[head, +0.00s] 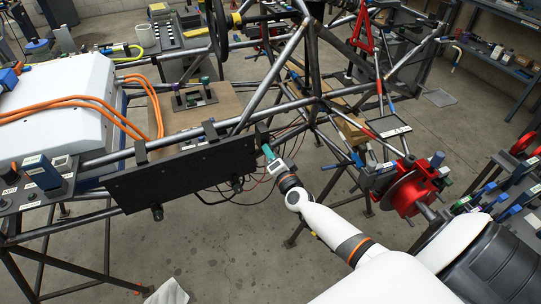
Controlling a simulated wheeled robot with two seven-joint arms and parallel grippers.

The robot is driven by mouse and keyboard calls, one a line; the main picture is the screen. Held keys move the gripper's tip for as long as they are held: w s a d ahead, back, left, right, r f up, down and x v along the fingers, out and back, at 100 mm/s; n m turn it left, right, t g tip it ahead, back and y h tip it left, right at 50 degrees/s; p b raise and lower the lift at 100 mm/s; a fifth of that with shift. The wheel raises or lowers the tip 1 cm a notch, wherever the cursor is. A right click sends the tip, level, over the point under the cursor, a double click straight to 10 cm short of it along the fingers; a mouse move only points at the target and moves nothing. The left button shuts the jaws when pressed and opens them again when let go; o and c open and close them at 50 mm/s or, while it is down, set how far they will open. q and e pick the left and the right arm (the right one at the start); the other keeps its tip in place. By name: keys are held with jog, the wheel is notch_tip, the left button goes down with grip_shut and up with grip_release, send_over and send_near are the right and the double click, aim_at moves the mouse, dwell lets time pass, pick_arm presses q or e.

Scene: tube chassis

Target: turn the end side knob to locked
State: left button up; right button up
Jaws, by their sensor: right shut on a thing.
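A black panel (185,172) hangs along the tube chassis in the middle of the head view. My right arm comes in from the lower right. My right gripper (270,156) is at the panel's right end, shut on a small teal piece there, which I take to be the end side knob (267,151). The gripper mostly covers it, and its turn position cannot be read. Two dark knobs show on the panel's lower edge, one near the middle (157,211) and one near the right end (237,184). My left gripper is not in view.
Chassis tubes (278,62) rise behind the panel. Thin red and black wires (254,183) hang close to my right gripper. A red brake assembly (408,187) stands to the right. A white battery box (62,98) with orange cables is at the left. Open floor (240,255) lies in front.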

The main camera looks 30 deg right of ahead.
jog(key=m+b, duration=0.1)
jog(key=m, duration=0.4)
jog(key=shift+m, duration=0.4)
dwell(0.3)
jog(key=o, duration=1)
jog(key=shift+c, duration=0.2)
jog(key=s+a, duration=0.2)
jog(key=s, duration=1)
